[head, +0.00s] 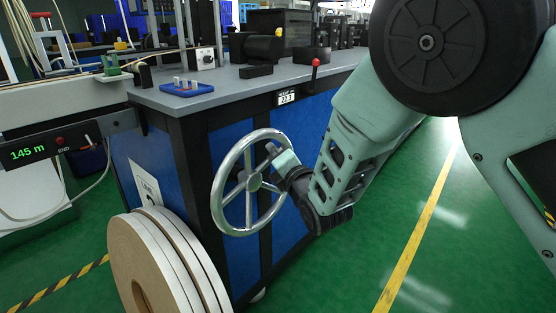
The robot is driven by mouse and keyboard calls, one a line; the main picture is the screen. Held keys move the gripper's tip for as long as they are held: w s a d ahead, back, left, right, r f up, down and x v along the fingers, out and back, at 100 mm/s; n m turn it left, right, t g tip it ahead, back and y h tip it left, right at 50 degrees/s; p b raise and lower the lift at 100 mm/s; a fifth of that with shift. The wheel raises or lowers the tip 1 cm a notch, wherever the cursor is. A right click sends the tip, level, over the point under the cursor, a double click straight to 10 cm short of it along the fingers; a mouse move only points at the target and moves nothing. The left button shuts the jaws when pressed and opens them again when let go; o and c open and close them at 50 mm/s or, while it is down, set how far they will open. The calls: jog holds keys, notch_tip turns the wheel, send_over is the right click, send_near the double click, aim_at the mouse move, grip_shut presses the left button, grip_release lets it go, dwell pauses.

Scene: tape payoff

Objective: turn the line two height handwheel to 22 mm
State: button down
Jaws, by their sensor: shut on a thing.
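The handwheel (218,193) is a silver spoked wheel on the blue side of the machine bench. My gripper (276,152) is at the wheel's upper right rim and is shut on it. My gripper's fingers partly hide the rim there. A small counter (286,97) labelled HEIGHT on the bench edge above appears to read 22.3. My arm comes in from the upper right.
Rolls of edge tape (160,265) stand in front, below left of the wheel. A red-knobbed lever (315,63) rises above the bench edge. A display (38,150) at left reads 145 m. A blue tray (187,89) lies on the bench top. Green floor is clear at right.

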jog(key=shift+s+a+r+n, duration=0.2)
jog(key=shift+s+r+n, duration=0.1)
jog(key=shift+n, duration=0.4)
jog(key=shift+t, duration=0.3)
jog(key=c, duration=1.5)
grip_release()
jog(key=p+v, duration=0.2)
jog(key=v, duration=1.5)
jog(key=shift+s+d, duration=0.1)
jog(key=shift+d, duration=0.15)
